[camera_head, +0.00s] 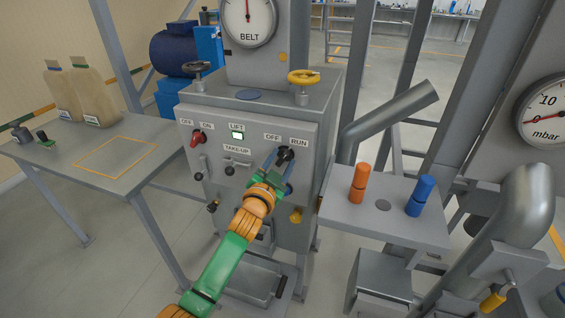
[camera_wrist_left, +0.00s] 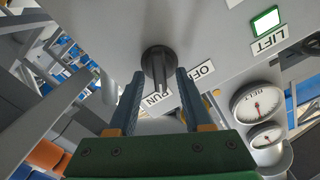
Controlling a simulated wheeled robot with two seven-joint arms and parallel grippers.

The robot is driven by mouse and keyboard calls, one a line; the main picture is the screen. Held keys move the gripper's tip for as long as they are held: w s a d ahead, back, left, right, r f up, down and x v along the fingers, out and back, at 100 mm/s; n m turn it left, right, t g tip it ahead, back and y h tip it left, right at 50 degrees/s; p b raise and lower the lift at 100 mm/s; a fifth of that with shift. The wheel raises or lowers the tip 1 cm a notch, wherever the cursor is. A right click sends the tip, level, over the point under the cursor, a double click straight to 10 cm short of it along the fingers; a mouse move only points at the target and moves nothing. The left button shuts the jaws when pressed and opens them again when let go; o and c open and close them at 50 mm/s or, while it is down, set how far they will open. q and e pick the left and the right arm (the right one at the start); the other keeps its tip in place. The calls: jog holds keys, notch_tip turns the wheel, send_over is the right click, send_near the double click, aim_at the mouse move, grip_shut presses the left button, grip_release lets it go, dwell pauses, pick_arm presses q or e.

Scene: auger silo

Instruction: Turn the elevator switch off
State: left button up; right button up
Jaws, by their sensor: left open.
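The black OFF/RUN rotary switch (camera_head: 286,155) is on the grey control panel (camera_head: 222,172), right of the lit LIFT indicator (camera_head: 237,135). In the left wrist view the black switch (camera_wrist_left: 157,62) has its grip bar pointing towards the RUN label (camera_wrist_left: 156,98); the OFF label (camera_wrist_left: 203,70) is to the right. My left gripper (camera_head: 278,168) is open in front of this switch. In the wrist view its two fingers (camera_wrist_left: 159,76) are on either side of the grip bar, with gaps visible; contact cannot be told. My right gripper is not in view.
A red OFF/ON switch (camera_head: 196,139) is at the panel's left, with small levers below. A yellow handwheel (camera_head: 303,77) and a dark one (camera_head: 197,69) stand above. A shelf with orange (camera_head: 358,184) and blue (camera_head: 420,196) pegs is right. A table with sacks (camera_head: 93,95) is left.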

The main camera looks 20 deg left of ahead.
pick_arm(q)
jog(key=shift+w, duration=0.15)
jog(key=c, duration=0.4)
grip_shut()
jog(key=n+p, duration=0.1)
jog(key=n, duration=0.5)
jog(key=shift+a+n+p, duration=0.2)
jog(key=shift+n+p, duration=0.1)
jog(key=shift+p, duration=0.05)
jog(key=n, duration=0.5)
jog(key=shift+a+p, duration=0.1)
jog(key=shift+p, duration=0.3)
jog(key=shift+n, duration=0.3)
